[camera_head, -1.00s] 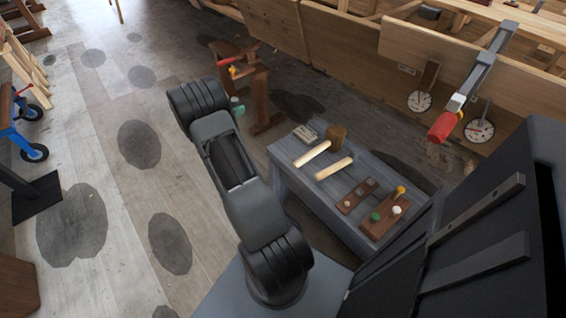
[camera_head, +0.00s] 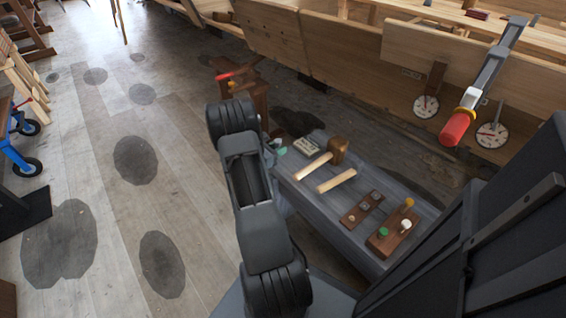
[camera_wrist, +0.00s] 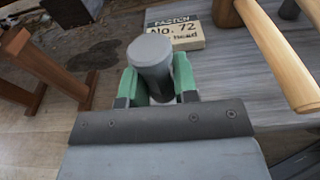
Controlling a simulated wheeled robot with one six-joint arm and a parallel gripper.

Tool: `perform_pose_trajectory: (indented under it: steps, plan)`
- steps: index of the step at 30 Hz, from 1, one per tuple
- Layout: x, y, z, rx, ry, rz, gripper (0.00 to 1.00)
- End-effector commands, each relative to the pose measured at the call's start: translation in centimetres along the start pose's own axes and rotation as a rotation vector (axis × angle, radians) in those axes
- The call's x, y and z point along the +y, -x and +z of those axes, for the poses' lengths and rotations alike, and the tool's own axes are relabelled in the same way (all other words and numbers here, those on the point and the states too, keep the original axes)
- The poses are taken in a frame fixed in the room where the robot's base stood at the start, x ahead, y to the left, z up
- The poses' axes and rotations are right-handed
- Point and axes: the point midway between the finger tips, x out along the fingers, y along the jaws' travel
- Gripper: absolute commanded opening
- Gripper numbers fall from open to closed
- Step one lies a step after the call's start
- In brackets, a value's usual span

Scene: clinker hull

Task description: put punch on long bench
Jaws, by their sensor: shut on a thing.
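The punch (camera_wrist: 150,52) is a grey cylinder with a round flat top, seen in the wrist view. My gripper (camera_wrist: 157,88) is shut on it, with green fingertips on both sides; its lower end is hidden. In the head view my gripper (camera_head: 277,146) shows only as a bit of green behind my arm, near the left end of a long grey bench (camera_head: 372,178). The bench top also shows in the wrist view (camera_wrist: 240,80), to the right of the punch. I cannot tell whether the punch is over the bench or touching it.
On the bench are a labelled box (camera_head: 306,146), a mallet (camera_head: 338,150), another wooden handle (camera_head: 337,181) and small wooden holders (camera_head: 393,232). A brown trestle (camera_head: 256,95) stands just beyond. A red-handled clamp (camera_head: 458,127) hangs by the hull planks. Floor at left is open.

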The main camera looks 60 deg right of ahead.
Motion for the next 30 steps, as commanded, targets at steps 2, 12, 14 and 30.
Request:
perform_pose_trajectory:
  steps: [2,12,14,30]
  plan:
    - [-0.2,-0.1,-0.3,-0.001,-0.001,-0.001,0.0]
    - [-1.9,-1.2,-2.5,0.0,0.002,-0.003,0.0]
    - [-1.8,-1.4,-3.8,0.0,0.001,-0.001,0.0]
    - [-1.7,-1.6,-5.5,-0.001,-0.001,0.0,0.0]
